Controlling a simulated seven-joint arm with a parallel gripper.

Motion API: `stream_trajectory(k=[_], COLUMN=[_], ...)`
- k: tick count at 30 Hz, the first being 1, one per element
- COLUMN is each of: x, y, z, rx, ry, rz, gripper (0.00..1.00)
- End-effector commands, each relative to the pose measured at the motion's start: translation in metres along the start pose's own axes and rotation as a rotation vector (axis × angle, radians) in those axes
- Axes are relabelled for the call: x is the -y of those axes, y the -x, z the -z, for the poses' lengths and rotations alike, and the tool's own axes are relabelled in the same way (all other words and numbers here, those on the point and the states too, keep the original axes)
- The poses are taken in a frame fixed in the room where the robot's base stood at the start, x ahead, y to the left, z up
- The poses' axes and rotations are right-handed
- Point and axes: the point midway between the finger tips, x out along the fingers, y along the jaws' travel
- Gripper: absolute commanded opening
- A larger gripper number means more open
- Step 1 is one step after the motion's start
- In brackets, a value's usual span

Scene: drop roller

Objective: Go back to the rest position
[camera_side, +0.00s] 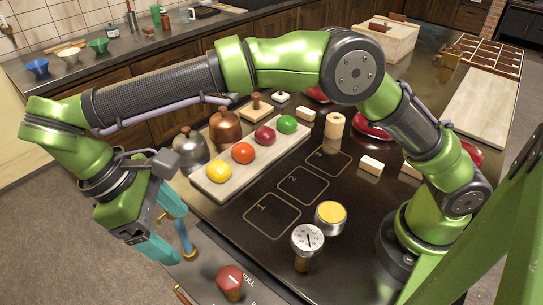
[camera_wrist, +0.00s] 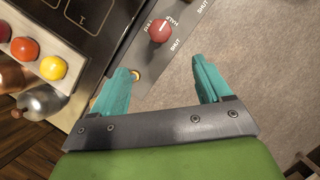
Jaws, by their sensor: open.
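My gripper (camera_side: 178,238) hangs at the left front in the side view, off the near left edge of the dark worktop. Its two teal fingers point down and are spread apart. In the wrist view my gripper (camera_wrist: 162,68) is open with nothing between the fingers; bare grey floor and the panel's edge show beyond them. A red knob (camera_side: 230,279) on the front panel stands to the right of the gripper. It also shows in the wrist view (camera_wrist: 160,30), ahead of the fingers. My arm arches high over the worktop.
A pale board (camera_side: 219,193) carries a yellow, an orange, a red and a green ball. A kettle-like copper pot (camera_side: 225,130) and a steel one (camera_side: 188,150) stand behind it. A dial gauge (camera_side: 307,239) and a yellow-topped tin (camera_side: 330,216) stand near the numbered squares, which are empty.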

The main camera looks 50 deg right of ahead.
Motion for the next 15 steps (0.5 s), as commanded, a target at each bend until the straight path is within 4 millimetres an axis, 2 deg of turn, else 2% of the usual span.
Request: stream_trajectory(k=[11, 15], x=[-0.002, -0.003], y=[0.0, -0.019], z=[0.004, 0.01], rx=[-0.018, -0.041], ry=[-0.013, -0.01], rz=[-0.01, -0.022], gripper=[0.77, 0.77])
